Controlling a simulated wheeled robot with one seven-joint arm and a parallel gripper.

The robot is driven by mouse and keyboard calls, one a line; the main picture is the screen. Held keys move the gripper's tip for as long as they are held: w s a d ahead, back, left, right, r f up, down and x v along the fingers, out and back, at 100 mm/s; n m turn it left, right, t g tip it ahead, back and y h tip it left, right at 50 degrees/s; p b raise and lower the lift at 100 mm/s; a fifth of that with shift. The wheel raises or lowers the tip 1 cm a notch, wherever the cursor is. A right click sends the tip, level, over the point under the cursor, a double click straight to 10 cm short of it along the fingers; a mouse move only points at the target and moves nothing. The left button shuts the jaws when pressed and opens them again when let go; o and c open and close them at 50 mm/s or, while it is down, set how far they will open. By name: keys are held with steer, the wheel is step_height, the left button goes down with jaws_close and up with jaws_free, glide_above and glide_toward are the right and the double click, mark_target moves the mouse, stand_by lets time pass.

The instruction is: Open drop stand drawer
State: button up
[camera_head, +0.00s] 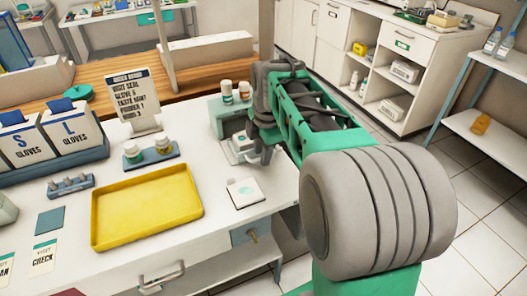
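The drop stand (222,112) is a small pale grey-green stand on the white counter, with two small bottles (227,90) with orange-brown markings on its top. Its front holds a small white drawer-like part (242,144), partly hidden by my arm. How far that part stands out of the stand is hard to tell. My gripper (258,156) is dark grey and points down right beside the front of the stand. Its fingertips are small and overlap the white part, so I cannot tell whether they touch it or are open or shut.
A white card (244,192) lies on the counter in front of the stand. A yellow tray (148,213), a bottle rack (152,158), a sign (134,100) and glove boxes (75,132) stand to the left. The counter's right edge is close under my arm.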

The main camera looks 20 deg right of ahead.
step_height(320, 180, up, 8)
steer(key=s+p, duration=0.1)
steer(key=shift+s+f, duration=0.15)
steer(key=shift+s, duration=0.05)
stand_by(0.3)
